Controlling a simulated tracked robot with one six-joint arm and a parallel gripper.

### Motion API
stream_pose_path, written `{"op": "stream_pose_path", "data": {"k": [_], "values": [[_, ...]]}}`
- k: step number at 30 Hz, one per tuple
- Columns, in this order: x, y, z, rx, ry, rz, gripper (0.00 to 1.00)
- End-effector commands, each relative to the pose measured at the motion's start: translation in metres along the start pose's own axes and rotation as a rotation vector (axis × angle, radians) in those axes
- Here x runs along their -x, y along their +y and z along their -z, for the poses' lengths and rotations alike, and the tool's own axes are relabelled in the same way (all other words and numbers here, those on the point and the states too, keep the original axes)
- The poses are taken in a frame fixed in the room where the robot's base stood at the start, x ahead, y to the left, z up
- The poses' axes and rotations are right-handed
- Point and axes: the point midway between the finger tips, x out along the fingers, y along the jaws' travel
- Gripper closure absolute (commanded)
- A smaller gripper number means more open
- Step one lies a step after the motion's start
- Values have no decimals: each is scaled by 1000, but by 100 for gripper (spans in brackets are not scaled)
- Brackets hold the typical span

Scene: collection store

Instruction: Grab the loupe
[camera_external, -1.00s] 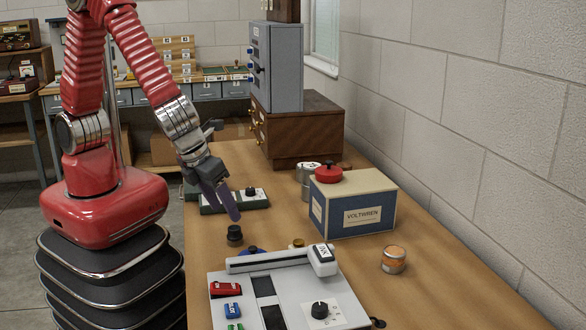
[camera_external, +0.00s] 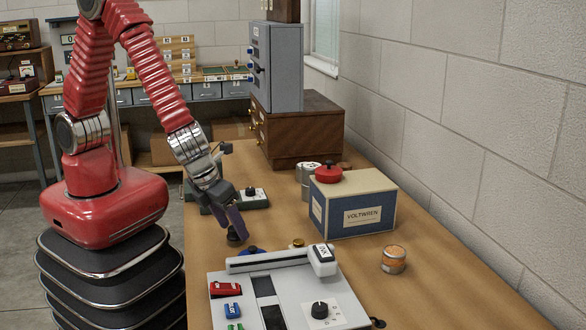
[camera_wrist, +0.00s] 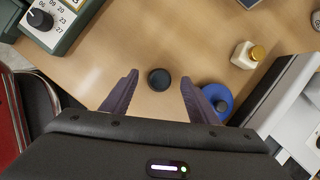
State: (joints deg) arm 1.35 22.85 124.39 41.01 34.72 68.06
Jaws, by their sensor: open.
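The loupe appears to be the small dark round piece (camera_wrist: 159,79) on the wooden table, seen from above between my fingers in the wrist view. In the external view the small black piece (camera_external: 236,239) shows only partly, with my fingers in front of it. My gripper (camera_wrist: 157,98) is open and points down, with one finger on each side of the piece and a gap to both. In the external view my gripper (camera_external: 237,225) is low over the table. I cannot tell how high the fingertips are above it.
A blue round object (camera_wrist: 215,100) lies close to the right finger. A small cream bottle with a gold cap (camera_wrist: 248,54) stands farther right. A green dial box (camera_wrist: 62,18) is upper left. A white panel (camera_external: 240,283) and a Voltwren box (camera_external: 352,212) stand nearby.

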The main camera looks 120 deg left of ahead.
Motion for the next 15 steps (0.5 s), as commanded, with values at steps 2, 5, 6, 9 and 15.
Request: {"op": "stream_pose_path", "data": {"k": [2, 5, 6, 9, 15], "values": [[-10, 1, 0, 0, 1, -2, 46], [-18, 0, 0, 1, 1, -2, 46], [-20, 0, 0, 1, 1, -1, 46], [-21, 0, 0, 0, 0, 0, 46], [-21, 0, 0, 0, 0, 1, 46]]}}
